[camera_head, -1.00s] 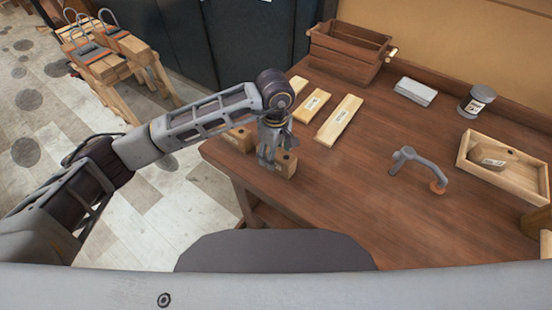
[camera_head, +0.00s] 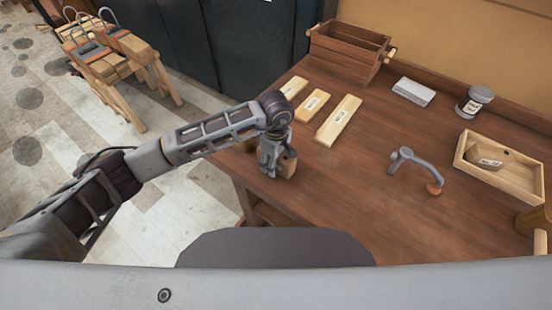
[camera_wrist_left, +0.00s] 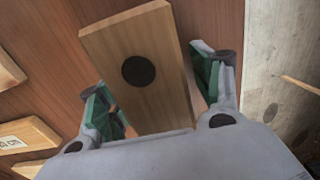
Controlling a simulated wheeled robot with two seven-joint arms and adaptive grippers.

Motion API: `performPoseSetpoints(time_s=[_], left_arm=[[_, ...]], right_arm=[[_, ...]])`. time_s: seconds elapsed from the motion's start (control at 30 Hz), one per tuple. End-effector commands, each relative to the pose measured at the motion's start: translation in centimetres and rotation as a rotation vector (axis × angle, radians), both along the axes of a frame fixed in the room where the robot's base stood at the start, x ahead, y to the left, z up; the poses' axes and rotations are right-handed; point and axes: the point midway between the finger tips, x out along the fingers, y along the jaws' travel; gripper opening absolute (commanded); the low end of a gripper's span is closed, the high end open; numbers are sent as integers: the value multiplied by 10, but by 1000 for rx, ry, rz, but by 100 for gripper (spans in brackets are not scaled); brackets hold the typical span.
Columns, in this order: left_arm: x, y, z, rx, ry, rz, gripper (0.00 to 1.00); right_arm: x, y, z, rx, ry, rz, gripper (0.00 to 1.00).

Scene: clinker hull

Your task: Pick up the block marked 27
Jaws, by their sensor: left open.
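A wooden block with a dark round hole (camera_wrist_left: 150,85) stands between the open fingers of my left gripper (camera_wrist_left: 160,100) in the left wrist view. The green pads lie on either side of it, with a gap showing on the right. In the head view, my left gripper (camera_head: 270,165) reaches down over this block (camera_head: 288,163) near the table's left front edge. No number shows on its visible faces, so I cannot tell whether it is marked 27. Another block, behind the gripper, is mostly hidden. My right gripper is not in view.
Labelled boards (camera_head: 339,120) lie behind the gripper on the table (camera_head: 340,200). A wooden crate (camera_head: 345,50), a grey block (camera_head: 414,91), a tin (camera_head: 475,102), a tray (camera_head: 510,180) and a curved grey tool (camera_head: 415,165) stand farther right. Sawhorses (camera_head: 115,60) stand on the floor.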

Motion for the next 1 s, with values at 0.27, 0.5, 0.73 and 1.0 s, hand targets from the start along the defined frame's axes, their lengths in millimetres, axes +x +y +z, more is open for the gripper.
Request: performPoseSetpoints(time_s=[0.27,0.5,0.73,1.0], left_arm=[[0,0,0,0,0,0,51],[0,0,0,0,0,0,20],[0,0,1,-1,-1,0,6],[1,0,5,-1,-2,0,6]], right_arm=[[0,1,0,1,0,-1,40],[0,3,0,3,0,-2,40],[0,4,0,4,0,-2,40],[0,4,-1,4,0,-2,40]])
